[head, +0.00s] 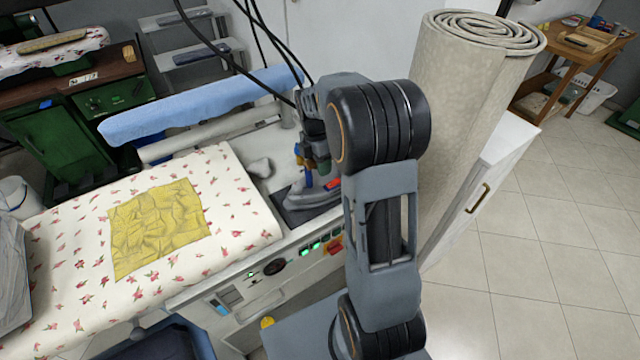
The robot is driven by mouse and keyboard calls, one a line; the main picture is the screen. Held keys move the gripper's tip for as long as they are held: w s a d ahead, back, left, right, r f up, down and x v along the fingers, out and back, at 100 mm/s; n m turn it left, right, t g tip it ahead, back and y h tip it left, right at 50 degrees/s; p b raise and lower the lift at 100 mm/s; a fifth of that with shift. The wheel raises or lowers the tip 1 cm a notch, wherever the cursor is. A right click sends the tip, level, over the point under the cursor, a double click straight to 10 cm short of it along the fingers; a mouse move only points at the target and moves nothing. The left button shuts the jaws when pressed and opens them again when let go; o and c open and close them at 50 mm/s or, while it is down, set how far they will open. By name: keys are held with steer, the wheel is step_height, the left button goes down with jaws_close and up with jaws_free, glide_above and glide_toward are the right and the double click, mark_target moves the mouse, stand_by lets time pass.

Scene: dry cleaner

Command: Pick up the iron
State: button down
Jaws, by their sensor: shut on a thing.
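The iron (306,197), with a grey base and blue and red parts, is at the right end of the ironing station, over a dark rest pad (293,217). My gripper (310,158) reaches down to it from above, behind my arm, and is shut on its upper part. My arm hides the right side of the iron and much of the gripper. I cannot tell whether the iron touches the pad or is just above it.
A floral ironing board (240,215) with a wrinkled yellow cloth (160,225) lies left of the iron. A blue padded sleeve arm (200,105) and dark hoses are behind. A rolled beige carpet (465,110) and white cabinet (490,190) stand right. Tiled floor is clear at far right.

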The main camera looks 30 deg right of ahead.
steer(key=shift+w+r, duration=0.15)
steer(key=shift+r, duration=0.05)
